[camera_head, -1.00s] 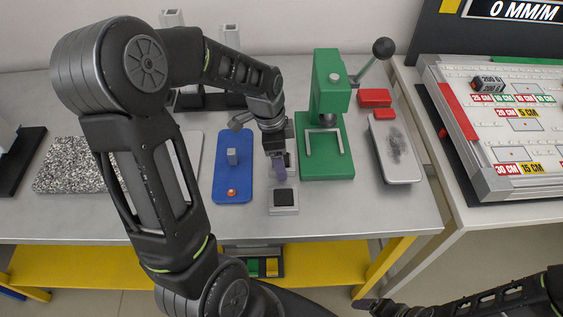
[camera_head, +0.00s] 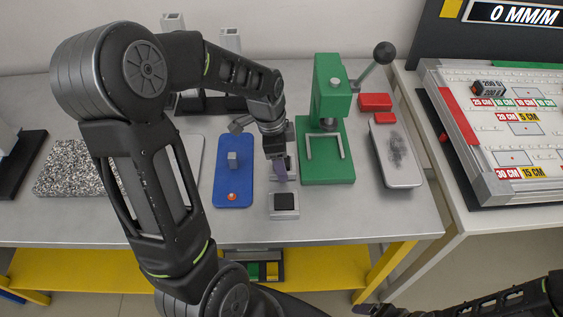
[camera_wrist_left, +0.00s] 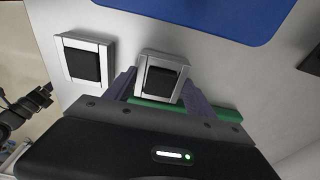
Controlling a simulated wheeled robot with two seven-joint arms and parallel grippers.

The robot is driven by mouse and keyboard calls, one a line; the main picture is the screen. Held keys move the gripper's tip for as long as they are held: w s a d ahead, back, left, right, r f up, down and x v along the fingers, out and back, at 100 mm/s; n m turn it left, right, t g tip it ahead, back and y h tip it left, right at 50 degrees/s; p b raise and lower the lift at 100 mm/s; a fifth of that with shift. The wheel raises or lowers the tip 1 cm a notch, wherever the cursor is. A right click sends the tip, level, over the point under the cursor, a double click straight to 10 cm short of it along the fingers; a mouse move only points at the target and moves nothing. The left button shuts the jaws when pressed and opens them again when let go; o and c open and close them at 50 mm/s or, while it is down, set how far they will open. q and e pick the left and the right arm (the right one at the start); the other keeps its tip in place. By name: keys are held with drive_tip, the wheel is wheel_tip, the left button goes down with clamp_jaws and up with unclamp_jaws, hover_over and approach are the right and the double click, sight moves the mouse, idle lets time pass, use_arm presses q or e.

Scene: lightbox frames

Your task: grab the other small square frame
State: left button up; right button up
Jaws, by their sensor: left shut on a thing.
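My left gripper (camera_head: 281,172) is shut on a small square silver frame with a dark centre, which shows between the purple fingers in the left wrist view (camera_wrist_left: 144,80). In the head view the gripper and wrist hide most of this frame. It appears to be still at table level. A second small square frame (camera_head: 285,214) of the same look lies flat on the table just in front of the gripper; it also shows in the left wrist view (camera_wrist_left: 68,68), left of the held one and apart from it. My right gripper (camera_head: 368,308) is at the bottom edge, its jaws unclear.
A blue plate (camera_head: 233,185) lies left of the frames. A green press (camera_head: 328,168) with a lever stands close on the right. A grey tray (camera_head: 404,178) and red blocks (camera_head: 375,101) are beyond it. A speckled slab (camera_head: 75,170) lies at the left. The table's front strip is clear.

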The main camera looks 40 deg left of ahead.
use_arm(q)
wheel_tip(320, 180, up, 10)
drive_tip(key=shift+f+b, duration=0.15)
drive_tip(key=shift+b, duration=0.3)
